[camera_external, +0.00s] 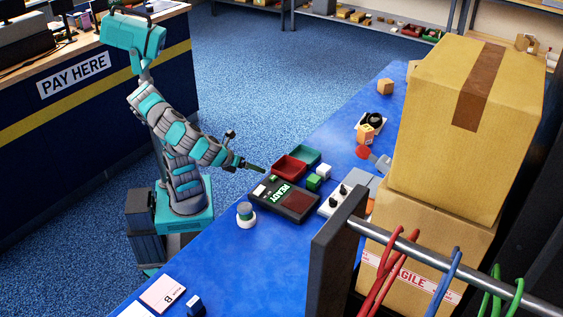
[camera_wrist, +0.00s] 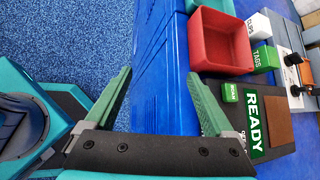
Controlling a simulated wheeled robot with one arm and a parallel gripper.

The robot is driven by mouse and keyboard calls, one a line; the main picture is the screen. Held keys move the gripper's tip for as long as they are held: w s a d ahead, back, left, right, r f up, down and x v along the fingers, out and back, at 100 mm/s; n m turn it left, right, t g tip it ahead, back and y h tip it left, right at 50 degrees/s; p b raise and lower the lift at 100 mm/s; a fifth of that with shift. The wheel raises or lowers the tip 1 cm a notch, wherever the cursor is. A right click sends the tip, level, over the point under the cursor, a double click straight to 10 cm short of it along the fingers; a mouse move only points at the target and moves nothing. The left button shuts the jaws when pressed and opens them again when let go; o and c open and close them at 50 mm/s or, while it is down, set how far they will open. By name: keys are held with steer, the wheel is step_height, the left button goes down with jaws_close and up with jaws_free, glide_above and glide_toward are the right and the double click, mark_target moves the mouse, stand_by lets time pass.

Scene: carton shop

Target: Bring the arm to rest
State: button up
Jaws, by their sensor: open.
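My gripper (camera_external: 256,167) is at the end of my teal and grey arm, held out over the near-left edge of the blue table (camera_external: 257,270). In the wrist view its two green fingers (camera_wrist: 160,76) are spread apart with nothing between them. Below the gap are the blue table's edge and the blue carpet. A red bin (camera_wrist: 226,42) and a dark board with a green READY sign (camera_wrist: 254,124) lie just right of the fingers, apart from them.
Stacked cartons (camera_external: 455,120) and a rail with coloured cords (camera_external: 440,262) stand right. The carpet (camera_external: 270,70) behind is clear.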

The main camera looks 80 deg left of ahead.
steer(key=s+a+f+n+g+p, duration=0.1)
steer(key=s+a+f+n+g, duration=0.15)
steer(key=a+n, duration=0.4)
steer(key=s+a+f+n+g+p, duration=0.1)
steer(key=a+f+n+g, duration=0.3)
steer(key=a+n, duration=0.3)
steer(key=s+a+f+n+g+h+p, duration=0.2)
steer(key=s+n, duration=0.6)
steer(key=n, duration=0.4)
steer(key=shift+s+a+f+n+g+h, duration=0.2)
steer(key=shift+a+f+n+g+h, duration=0.25)
steer(key=shift+a+g+h, duration=0.65)
steer(key=shift+a+f, duration=0.1)
